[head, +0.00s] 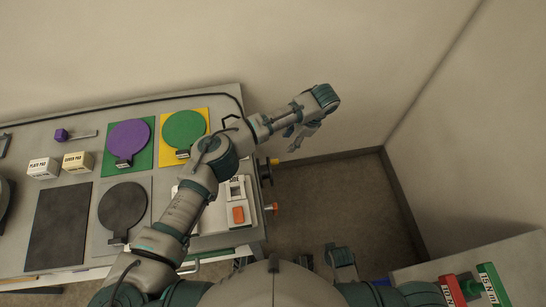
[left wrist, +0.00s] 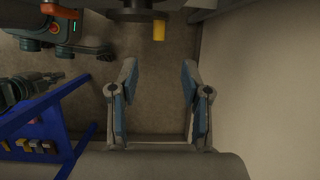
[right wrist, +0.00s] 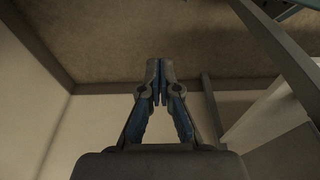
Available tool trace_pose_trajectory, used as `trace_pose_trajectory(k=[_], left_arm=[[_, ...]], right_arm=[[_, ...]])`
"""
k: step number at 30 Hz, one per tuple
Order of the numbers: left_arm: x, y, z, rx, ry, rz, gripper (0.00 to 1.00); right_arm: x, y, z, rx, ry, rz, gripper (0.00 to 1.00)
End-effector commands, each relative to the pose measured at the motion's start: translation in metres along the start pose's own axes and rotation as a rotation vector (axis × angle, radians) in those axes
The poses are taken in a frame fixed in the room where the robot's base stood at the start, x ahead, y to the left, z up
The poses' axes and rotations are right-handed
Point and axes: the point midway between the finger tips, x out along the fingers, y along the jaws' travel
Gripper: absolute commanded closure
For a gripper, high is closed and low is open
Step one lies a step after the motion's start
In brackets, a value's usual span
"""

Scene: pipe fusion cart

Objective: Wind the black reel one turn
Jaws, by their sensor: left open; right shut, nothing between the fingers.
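The black reel (head: 265,173) is at the right end of the bench, partly hidden by my left arm, with a yellow handle (head: 273,161) sticking out to the right. In the left wrist view, a dark round part, likely the reel (left wrist: 136,10), is cut off at the top edge, and its yellow handle (left wrist: 159,32) points down. My left gripper (head: 291,139) is open and empty, beyond the bench end and apart from the handle. In the left wrist view its spread fingers (left wrist: 159,70) lie below the handle. My right gripper (right wrist: 160,64) is shut and empty.
The bench (head: 75,192) carries purple and green discs on pads. Floor right of the bench is open.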

Motion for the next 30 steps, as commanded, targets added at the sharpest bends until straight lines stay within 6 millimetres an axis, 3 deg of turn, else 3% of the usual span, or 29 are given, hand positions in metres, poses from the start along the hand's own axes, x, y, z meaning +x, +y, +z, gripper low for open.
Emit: trace_pose_trajectory(k=[6,15,21,30], left_arm=[[0.055,0.001,-0.004,-0.002,-0.008,0.0,0.52],[0.117,0.001,-0.003,-0.004,-0.006,-0.001,0.52],[0.136,-0.001,-0.001,-0.004,-0.001,-0.001,0.52],[0.137,0.0,-0.004,-0.003,-0.004,-0.003,0.52]], right_arm=[[-0.007,0.004,-0.004,0.001,0.003,0.005,1.0],[-0.022,0.005,-0.005,0.005,0.002,0.007,1.0],[-0.031,0.007,-0.008,0.005,0.006,0.01,1.0],[-0.034,0.005,-0.01,0.002,0.012,0.007,1.0]])
